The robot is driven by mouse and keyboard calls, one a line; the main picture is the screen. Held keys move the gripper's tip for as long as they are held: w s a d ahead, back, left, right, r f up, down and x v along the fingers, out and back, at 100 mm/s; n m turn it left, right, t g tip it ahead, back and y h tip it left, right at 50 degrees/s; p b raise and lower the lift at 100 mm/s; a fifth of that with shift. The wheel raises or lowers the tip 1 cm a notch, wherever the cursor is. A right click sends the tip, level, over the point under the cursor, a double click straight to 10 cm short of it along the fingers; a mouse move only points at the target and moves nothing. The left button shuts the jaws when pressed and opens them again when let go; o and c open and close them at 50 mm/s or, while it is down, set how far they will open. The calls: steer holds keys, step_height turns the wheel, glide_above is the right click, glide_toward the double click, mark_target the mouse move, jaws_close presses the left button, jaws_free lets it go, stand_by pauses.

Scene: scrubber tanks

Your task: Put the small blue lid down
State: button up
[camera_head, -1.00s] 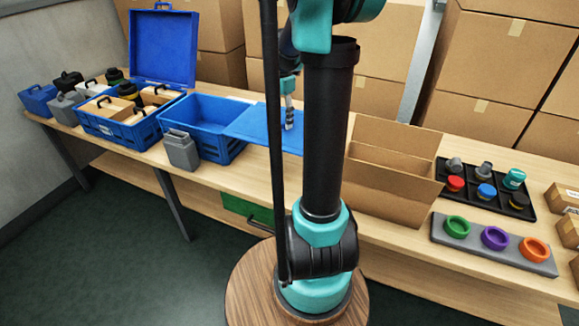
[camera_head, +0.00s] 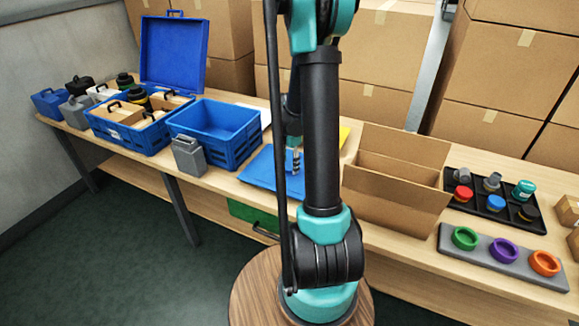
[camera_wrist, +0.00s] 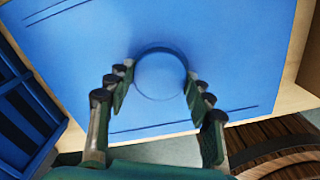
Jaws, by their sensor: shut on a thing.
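The small blue lid (camera_head: 262,170) is a flat blue panel, level or nearly so, over the bench right of the open blue crate. In the wrist view the lid (camera_wrist: 75,65) fills much of the picture, with a round blue knob (camera_wrist: 160,73) and thin grooves near its edges. My gripper (camera_head: 294,164) points down at the lid. In the wrist view my gripper (camera_wrist: 158,82) has its fingers on both sides of the knob, shut on it. Whether the lid touches the bench I cannot tell. My arm hides the lid's right part in the head view.
The open, empty-looking blue crate (camera_head: 232,117) and a grey canister (camera_head: 188,156) stand to the left. A cardboard box (camera_head: 395,185) stands right of my arm. Farther right are a black tray (camera_head: 472,204) and a grey ring holder (camera_head: 490,262). The bench's front edge is close to the lid.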

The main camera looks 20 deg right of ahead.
mark_target(290, 165)
steer(key=shift+f, duration=0.55)
steer(key=shift+f, duration=0.15)
steer(key=o, duration=1.4)
steer(key=shift+c, duration=0.2)
step_height(290, 165, up, 12)
steer(key=s+a+f+m+t, duration=0.2)
steer(key=s+a+m, duration=0.3)
steer(key=s+m, duration=0.5)
steer(key=s+a+f+m+t, duration=0.2)
steer(key=s+a+m, duration=0.3)
steer(key=s+m, duration=0.5)
steer(key=shift+f+m, duration=0.15)
steer(key=shift+m, duration=0.65)
